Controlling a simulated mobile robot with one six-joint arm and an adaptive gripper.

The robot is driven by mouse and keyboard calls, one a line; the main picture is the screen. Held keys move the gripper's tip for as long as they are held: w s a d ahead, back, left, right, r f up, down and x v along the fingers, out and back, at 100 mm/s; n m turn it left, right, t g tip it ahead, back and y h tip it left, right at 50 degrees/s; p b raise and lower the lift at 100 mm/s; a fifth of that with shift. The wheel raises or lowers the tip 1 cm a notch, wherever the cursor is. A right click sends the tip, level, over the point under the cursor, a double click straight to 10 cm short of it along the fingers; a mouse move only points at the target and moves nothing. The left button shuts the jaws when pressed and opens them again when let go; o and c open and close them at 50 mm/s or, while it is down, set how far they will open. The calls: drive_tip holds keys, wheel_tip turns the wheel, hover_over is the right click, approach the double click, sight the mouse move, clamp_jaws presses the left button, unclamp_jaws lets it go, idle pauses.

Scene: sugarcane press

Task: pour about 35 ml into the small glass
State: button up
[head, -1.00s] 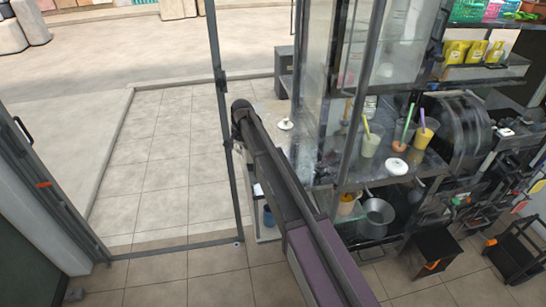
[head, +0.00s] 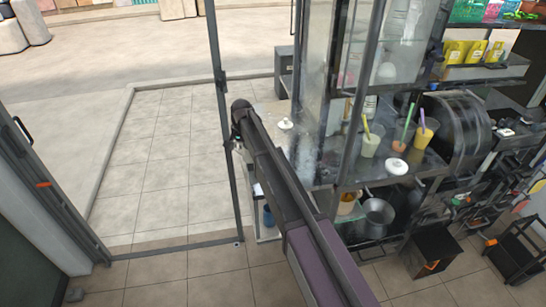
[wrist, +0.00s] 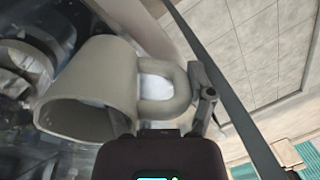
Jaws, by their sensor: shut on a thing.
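A grey-beige jug (wrist: 100,85) with a looped handle (wrist: 178,92) fills the left and middle of the wrist view. Its open mouth faces the lower left of that view, and its inside is in shadow, so I cannot tell how much liquid it holds. My gripper (wrist: 203,92) is shut on the jug at its handle; one dark finger shows beside the loop. I cannot pick out the small glass for certain; blurred round shapes (wrist: 28,62) lie beyond the jug at the left of the wrist view.
In the head view several cups with straws (head: 371,145) and a white lidded pot (head: 397,166) stand on the counter. A white-lidded item (head: 285,124) is nearer my arm. Glass panels and a dark post (head: 359,95) rise there. A metal pot (head: 378,212) sits below.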

drive_tip(key=shift+a+f, duration=0.1)
drive_tip(key=shift+f, duration=0.05)
drive_tip(key=shift+f+h+b, duration=0.3)
drive_tip(key=shift+h+b, duration=0.05)
drive_tip(key=shift+h, duration=0.15)
drive_tip(key=shift+r, duration=0.1)
idle(2.5)
